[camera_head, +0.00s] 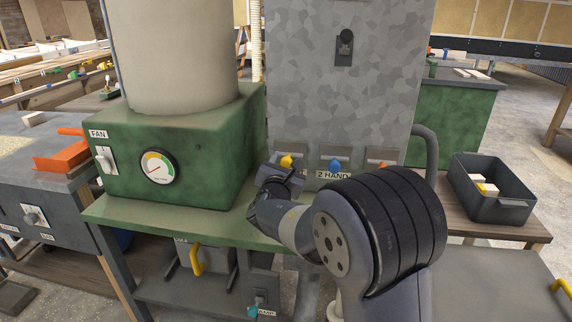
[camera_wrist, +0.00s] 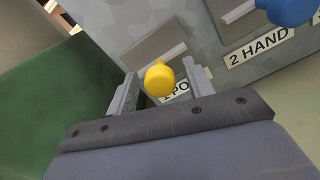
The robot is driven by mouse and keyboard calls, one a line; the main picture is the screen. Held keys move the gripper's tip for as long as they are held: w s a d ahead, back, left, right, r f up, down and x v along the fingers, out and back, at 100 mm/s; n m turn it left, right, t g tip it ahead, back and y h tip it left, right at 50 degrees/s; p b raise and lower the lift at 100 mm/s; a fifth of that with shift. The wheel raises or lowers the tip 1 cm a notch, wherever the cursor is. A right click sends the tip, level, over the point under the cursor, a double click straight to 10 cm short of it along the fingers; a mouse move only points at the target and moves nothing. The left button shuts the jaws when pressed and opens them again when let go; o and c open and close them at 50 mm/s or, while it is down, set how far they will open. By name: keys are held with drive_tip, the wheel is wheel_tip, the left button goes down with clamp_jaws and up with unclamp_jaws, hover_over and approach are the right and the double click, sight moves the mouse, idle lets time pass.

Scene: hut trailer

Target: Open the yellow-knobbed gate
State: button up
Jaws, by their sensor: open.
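The yellow knob (camera_head: 287,162) sits on a small grey gate at the left of a row on the front of the galvanized metal cabinet (camera_head: 300,90). In the wrist view the yellow knob (camera_wrist: 160,79) is between my open fingers, near their tips; I cannot tell if either finger touches it. My gripper (camera_head: 280,178) is just below the knob in the head view, and its fingers also show in the wrist view (camera_wrist: 158,90). The gate plate (camera_wrist: 153,50) lies behind the knob. A label beneath it is partly hidden by the knob and a finger.
A blue knob (camera_head: 335,166) labelled "2 HAND" is just right of the yellow one, with another gate (camera_head: 382,156) beyond. The green fan box (camera_head: 180,165) stands close on the left. A dark bin (camera_head: 497,205) stands right on a wooden bench. The green shelf (camera_head: 170,222) runs below.

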drive_tip(key=shift+c, duration=0.4)
clamp_jaws()
